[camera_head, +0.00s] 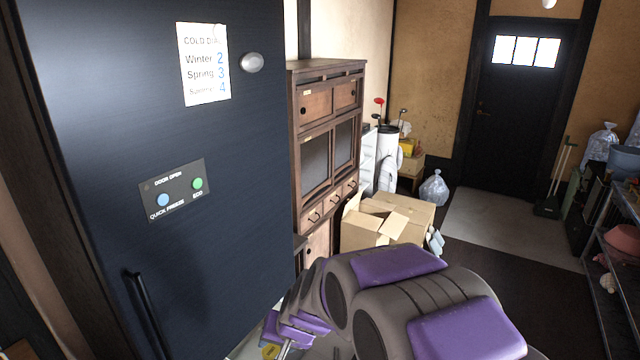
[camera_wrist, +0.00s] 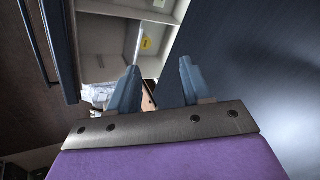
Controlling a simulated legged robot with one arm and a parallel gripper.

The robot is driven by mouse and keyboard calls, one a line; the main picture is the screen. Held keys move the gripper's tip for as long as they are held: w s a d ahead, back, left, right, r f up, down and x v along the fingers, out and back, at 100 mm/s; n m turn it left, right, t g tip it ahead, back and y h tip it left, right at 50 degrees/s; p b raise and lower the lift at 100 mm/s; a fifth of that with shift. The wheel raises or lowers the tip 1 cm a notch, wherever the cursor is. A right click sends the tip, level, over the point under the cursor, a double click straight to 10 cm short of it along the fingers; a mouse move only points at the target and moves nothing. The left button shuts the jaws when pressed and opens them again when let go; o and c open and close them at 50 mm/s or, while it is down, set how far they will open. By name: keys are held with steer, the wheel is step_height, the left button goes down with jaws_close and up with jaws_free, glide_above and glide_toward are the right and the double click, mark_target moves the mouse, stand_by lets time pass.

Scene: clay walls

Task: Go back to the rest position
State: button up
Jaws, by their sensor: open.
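My gripper (camera_wrist: 158,76) shows in the wrist view with its two blue fingers spread apart and nothing between them. Beyond the fingers is an open pale compartment (camera_wrist: 102,47) with a yellow round sticker (camera_wrist: 146,43). A dark blue panel (camera_wrist: 245,70) stands close on the right, and a dark blue door edge with a bar handle (camera_wrist: 36,40) is on the left. In the head view my grey and purple arm fills the bottom middle and hides most of what is below it. My fingers cannot be made out there.
A tall dark blue fridge (camera_head: 110,100) with a handle (camera_head: 146,310) stands close on the left. A wooden cabinet (camera_head: 327,130), cardboard boxes (camera_head: 385,222) and a golf bag (camera_head: 387,160) are behind. Shelves (camera_head: 603,250) line the right. Floor before the far door (camera_head: 515,115) is clear.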

steer(key=s+d+r+g+h, duration=0.1)
steer(key=s+d+r, duration=0.1)
steer(key=s+d, duration=0.5)
steer(key=s+d+r+g+h, duration=0.2)
steer(key=s+d, duration=0.6)
steer(key=s, duration=0.6)
steer(key=s+d+r+g+h, duration=0.1)
steer(key=s+d+r+g, duration=0.1)
steer(key=s+d, duration=0.6)
steer(key=s+r, duration=0.1)
steer(key=s, duration=0.2)
steer(key=shift+s+d+r+n+h, duration=0.2)
steer(key=shift+r+n+h, duration=0.1)
steer(key=shift+n, duration=0.1)
